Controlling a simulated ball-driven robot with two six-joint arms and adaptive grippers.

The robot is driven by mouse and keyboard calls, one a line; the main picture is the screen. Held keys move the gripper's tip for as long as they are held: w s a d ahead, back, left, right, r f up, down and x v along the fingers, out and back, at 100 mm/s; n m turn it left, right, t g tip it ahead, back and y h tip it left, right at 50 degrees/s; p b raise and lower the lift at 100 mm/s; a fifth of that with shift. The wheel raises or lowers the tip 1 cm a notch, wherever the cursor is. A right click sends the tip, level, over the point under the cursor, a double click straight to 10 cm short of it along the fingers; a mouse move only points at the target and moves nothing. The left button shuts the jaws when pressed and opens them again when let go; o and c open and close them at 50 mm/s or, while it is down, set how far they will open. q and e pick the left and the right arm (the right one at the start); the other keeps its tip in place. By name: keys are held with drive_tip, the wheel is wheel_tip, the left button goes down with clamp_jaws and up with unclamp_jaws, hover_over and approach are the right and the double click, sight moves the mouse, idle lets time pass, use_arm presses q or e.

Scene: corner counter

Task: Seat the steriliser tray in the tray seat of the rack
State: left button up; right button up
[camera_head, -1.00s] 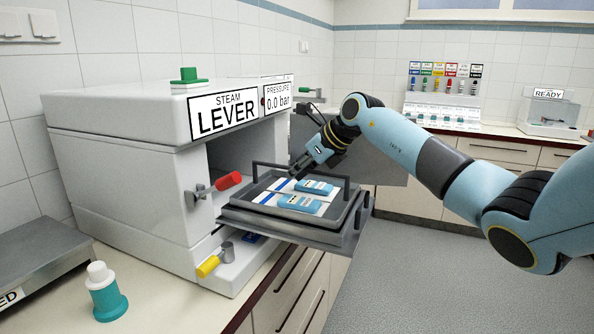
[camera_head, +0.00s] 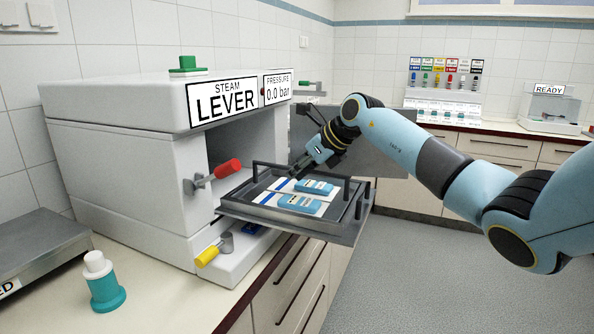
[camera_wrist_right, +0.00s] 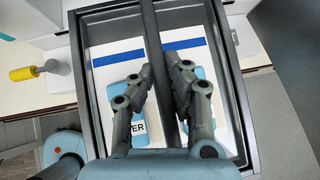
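The grey steriliser tray (camera_head: 263,202) holds two white-and-blue packs and has a dark bar handle (camera_head: 332,175) above it. It sits low on the pulled-out rack (camera_head: 278,222), its rim close to the rack's surface; whether it is fully down in the seat is hard to tell. My right gripper (camera_head: 297,173) is at the middle of the handle. In the right wrist view its fingers (camera_wrist_right: 161,68) are close on both sides of the handle bar (camera_wrist_right: 150,25), shut on it, with the packs below. My left gripper is not in view.
The steriliser (camera_head: 130,150) stands open behind the rack, its red-knobbed lever (camera_head: 228,169) and yellow-knobbed lever (camera_head: 207,256) near the rack's left side. A teal bottle (camera_head: 105,292) stands on the counter. Open floor lies to the right.

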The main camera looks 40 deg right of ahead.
drive_tip(key=o, duration=0.4)
drive_tip(key=shift+r, duration=0.1)
drive_tip(key=shift+o, duration=0.2)
drive_tip(key=v, duration=1.2)
